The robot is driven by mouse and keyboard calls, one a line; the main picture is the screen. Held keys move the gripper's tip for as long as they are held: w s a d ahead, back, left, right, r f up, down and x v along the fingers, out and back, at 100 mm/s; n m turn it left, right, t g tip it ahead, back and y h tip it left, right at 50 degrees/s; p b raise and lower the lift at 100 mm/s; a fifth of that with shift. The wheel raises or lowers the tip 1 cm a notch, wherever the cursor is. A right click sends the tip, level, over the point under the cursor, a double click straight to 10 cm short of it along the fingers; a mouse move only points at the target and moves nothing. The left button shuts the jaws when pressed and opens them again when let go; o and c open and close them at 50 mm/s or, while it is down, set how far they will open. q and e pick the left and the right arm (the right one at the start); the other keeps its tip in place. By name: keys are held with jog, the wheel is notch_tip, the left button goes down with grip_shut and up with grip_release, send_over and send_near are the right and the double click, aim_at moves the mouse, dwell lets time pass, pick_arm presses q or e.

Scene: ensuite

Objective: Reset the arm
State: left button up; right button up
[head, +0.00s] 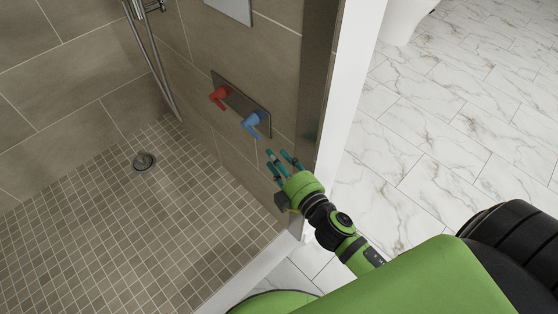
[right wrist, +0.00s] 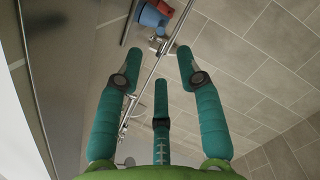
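My right gripper (head: 282,165) reaches into the shower from the lower right in the head view, with its teal fingers just below the blue handle. In the right wrist view its fingers (right wrist: 160,85) are spread apart with nothing between them. The blue handle (head: 253,121) and red handle (head: 219,95) sit on a dark plate on the tiled wall. Both also show at the top of the right wrist view, the blue one (right wrist: 150,17) and the red one (right wrist: 165,8). I cannot tell whether a finger touches the blue handle. My left gripper is not in view.
A wall edge with white trim (head: 350,90) stands close beside my right arm. The shower floor (head: 130,220) has a drain (head: 144,161) and is otherwise clear. A shower hose (head: 158,70) hangs at the back. Open marble floor (head: 470,110) lies to the right.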

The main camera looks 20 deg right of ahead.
jog(key=shift+s, duration=0.2)
dwell(0.4)
